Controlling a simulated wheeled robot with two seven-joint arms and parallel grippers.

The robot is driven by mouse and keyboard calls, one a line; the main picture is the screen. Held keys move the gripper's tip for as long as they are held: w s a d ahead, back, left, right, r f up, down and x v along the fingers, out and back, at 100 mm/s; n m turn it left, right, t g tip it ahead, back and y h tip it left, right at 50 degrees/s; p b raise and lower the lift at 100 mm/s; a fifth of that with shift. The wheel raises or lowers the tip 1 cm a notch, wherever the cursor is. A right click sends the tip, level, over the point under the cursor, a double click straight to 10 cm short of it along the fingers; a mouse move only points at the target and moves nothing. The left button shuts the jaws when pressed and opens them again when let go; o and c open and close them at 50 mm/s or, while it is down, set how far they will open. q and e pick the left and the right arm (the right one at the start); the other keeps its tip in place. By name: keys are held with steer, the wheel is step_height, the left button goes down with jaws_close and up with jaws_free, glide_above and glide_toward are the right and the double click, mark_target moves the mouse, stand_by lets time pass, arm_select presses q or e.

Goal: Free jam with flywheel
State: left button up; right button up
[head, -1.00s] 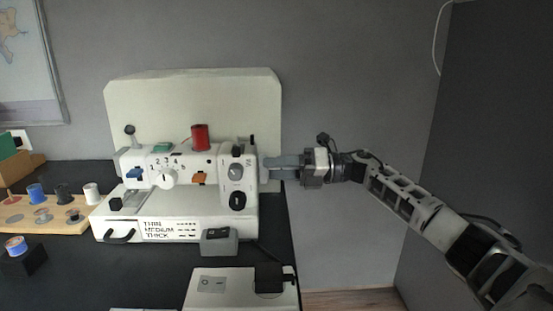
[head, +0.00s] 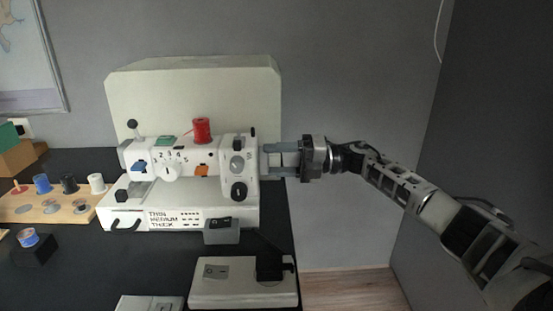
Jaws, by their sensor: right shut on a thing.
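The white sewing machine (head: 215,156) stands on the black table in front of a pale panel, with a red thread spool (head: 202,130) on top. Its flywheel (head: 264,160) is at the right end of the machine and mostly hidden by my fingers. My right gripper (head: 269,160) reaches in from the right, level with the machine's upper arm. Its two grey fingers lie one above the other and are shut on the flywheel from above and below. Any jammed thread or cloth is too small to make out. My left gripper is out of view.
A wooden board (head: 50,207) with several spools lies at the left, with a black block (head: 34,248) in front. A grey switch box (head: 221,231) and a pale pedal unit (head: 235,292) sit before the machine. A dark wall (head: 480,130) stands at the right.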

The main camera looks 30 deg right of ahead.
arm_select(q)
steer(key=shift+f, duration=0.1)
arm_select(e)
steer(key=o, duration=1)
steer(key=shift+s+d, duration=0.1)
steer(key=shift+d, duration=0.05)
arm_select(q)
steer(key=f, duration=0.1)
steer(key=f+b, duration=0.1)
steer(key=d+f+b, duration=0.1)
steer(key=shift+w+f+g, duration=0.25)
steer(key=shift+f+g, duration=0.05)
arm_select(e)
steer(key=v, duration=1.5)
steer(key=shift+d, duration=0.3)
steer(key=shift+s, duration=0.1)
